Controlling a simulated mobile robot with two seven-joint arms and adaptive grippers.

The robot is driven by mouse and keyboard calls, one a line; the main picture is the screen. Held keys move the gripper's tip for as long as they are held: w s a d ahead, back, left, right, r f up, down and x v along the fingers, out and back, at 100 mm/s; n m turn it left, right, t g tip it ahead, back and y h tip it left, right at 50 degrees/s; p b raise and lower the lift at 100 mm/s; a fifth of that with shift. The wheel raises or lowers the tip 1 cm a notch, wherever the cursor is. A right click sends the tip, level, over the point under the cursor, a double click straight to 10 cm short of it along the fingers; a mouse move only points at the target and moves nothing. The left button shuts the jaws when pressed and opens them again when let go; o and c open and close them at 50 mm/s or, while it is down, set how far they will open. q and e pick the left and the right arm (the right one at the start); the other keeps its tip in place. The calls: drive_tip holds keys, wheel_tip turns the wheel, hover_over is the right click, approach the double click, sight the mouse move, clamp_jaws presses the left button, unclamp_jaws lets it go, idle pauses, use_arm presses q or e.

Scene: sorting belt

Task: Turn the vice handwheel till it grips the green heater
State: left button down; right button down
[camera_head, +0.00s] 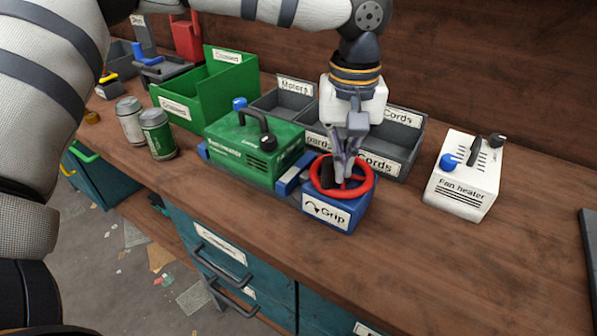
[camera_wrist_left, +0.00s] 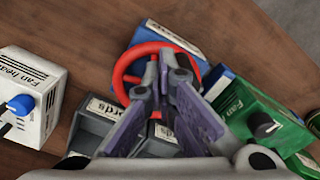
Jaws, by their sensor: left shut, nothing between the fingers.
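The vice has a red handwheel (camera_head: 369,186) on a blue block marked "Grip" (camera_head: 350,212), with a curved arrow on its label. The green heater (camera_head: 228,160) sits on the blue vice bed, left of the wheel. Whether a jaw touches it, I cannot tell. My left gripper (camera_head: 345,181) points down at the wheel, its fingers shut and empty, with the tips inside the rim. In the left wrist view the red wheel (camera_wrist_left: 119,77) shows behind the fingers (camera_wrist_left: 165,62), and the green heater (camera_wrist_left: 245,100) is at right. My right gripper is not in view.
Grey bins (camera_head: 410,140) labelled "Cords" and others stand behind the wheel. A white fan heater (camera_head: 460,185) stands at right. A green crate (camera_head: 215,90) and two cans (camera_head: 158,137) are at left. The bench front at right is bare.

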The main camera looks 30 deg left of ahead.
use_arm(q)
drive_tip(key=shift+s+a+f, duration=0.15)
drive_tip(key=shift+s+a, duration=0.1)
drive_tip(key=shift+a, duration=0.05)
drive_tip(key=shift+d+f, duration=0.1)
drive_tip(key=shift+d, duration=0.05)
drive_tip(key=shift+d, duration=0.3)
drive_tip(key=shift+w+d, duration=0.35)
drive_tip(key=shift+d, duration=0.05)
drive_tip(key=shift+r, duration=0.35)
wheel_tip(320, 180, up, 9)
drive_tip(key=shift+f, duration=0.15)
